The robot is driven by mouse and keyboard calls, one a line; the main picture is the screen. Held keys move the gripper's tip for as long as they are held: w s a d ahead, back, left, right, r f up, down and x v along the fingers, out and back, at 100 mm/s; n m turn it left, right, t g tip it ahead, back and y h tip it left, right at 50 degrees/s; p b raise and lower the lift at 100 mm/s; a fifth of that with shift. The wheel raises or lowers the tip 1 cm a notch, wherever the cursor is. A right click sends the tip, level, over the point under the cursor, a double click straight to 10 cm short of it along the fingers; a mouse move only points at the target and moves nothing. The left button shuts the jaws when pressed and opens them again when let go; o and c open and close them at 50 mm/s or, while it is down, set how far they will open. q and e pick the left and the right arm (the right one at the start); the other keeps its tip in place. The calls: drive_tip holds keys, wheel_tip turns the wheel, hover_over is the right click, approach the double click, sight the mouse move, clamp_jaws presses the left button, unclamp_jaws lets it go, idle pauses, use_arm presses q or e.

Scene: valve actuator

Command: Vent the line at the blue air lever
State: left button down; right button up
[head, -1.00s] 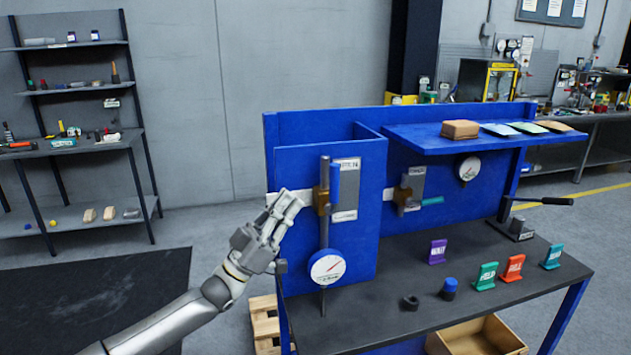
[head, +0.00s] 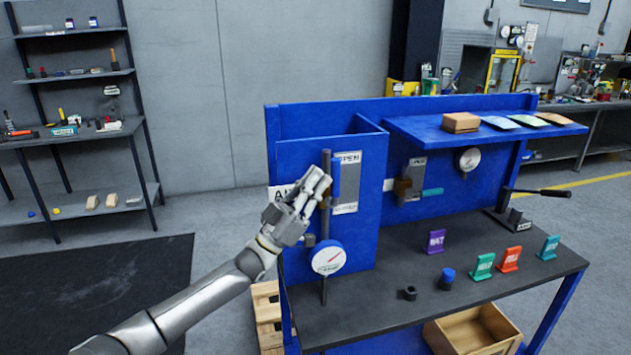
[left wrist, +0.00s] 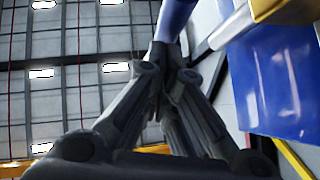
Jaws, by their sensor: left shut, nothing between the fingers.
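The blue air lever (head: 336,178) stands upright on the left panel, beside a vertical pipe and a grey plate with "OPEN" at its top. My left gripper (head: 320,184) is shut and empty at the pipe, just left of the lever, and covers the valve body. In the left wrist view the shut fingertips (left wrist: 167,62) are at the lower end of a blue bar, probably the lever (left wrist: 174,20); I cannot tell if they touch. A round gauge (head: 328,258) sits below on the pipe. My right gripper is not in view.
A second valve with a teal handle (head: 433,191) is further right, under a blue shelf (head: 420,134). Coloured tags, including a purple one (head: 436,242), and a black-handled lever (head: 540,194) stand on the dark bench top (head: 390,300).

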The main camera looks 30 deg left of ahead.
use_arm(q)
drive_tip(key=shift+w+d+r+g+p, duration=0.2)
drive_tip(key=shift+g+p, duration=0.1)
drive_tip(key=shift+p, duration=0.2)
